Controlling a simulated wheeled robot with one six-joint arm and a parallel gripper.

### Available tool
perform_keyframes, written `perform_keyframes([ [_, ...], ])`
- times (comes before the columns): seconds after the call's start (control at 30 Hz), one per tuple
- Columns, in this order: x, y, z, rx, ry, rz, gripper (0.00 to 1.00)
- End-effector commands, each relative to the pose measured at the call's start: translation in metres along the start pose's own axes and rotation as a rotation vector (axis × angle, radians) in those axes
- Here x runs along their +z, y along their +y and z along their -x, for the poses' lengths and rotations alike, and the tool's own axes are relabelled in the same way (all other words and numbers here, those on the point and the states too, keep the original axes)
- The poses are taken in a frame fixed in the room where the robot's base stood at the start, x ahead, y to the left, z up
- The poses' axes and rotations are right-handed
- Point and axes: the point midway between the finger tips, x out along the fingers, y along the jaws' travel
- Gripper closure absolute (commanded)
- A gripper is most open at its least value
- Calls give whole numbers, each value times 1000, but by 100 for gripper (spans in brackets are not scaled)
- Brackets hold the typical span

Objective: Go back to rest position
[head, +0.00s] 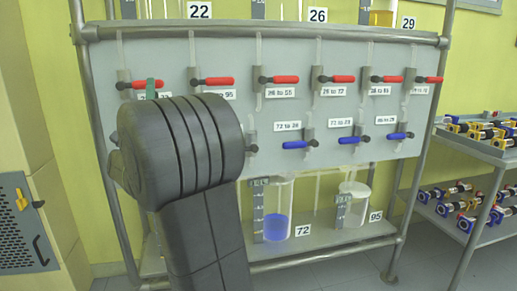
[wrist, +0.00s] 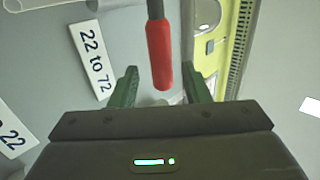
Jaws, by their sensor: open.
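My gripper (wrist: 163,82) shows two green fingers in the wrist view, spread apart with a gap between them. A red valve handle (wrist: 159,55) points into that gap, its end between the fingertips; I cannot tell whether it touches either one. A label reading "22 to 72" (wrist: 91,57) is beside it. In the head view, a green finger of my gripper (head: 151,88) shows at the leftmost red handle (head: 139,84) on the grey panel (head: 270,110). My own dark arm hides most of the gripper and part of the panel there.
More red handles (head: 279,79) line the upper row, with blue handles (head: 300,144) below. A glass vessel with blue liquid (head: 277,225) stands on the lower shelf, next to a clear one (head: 352,208). A cart with parts (head: 480,140) is at right, a cabinet (head: 25,220) at left.

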Motion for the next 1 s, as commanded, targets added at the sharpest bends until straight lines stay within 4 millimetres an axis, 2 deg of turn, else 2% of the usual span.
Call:
perform_keyframes([
  [0.3,1,0,60,2,-2,-1,57],
  [0.6,0,0,109,2,-2,0,57],
  [1.0,-1,0,32,-2,2,0,57],
])
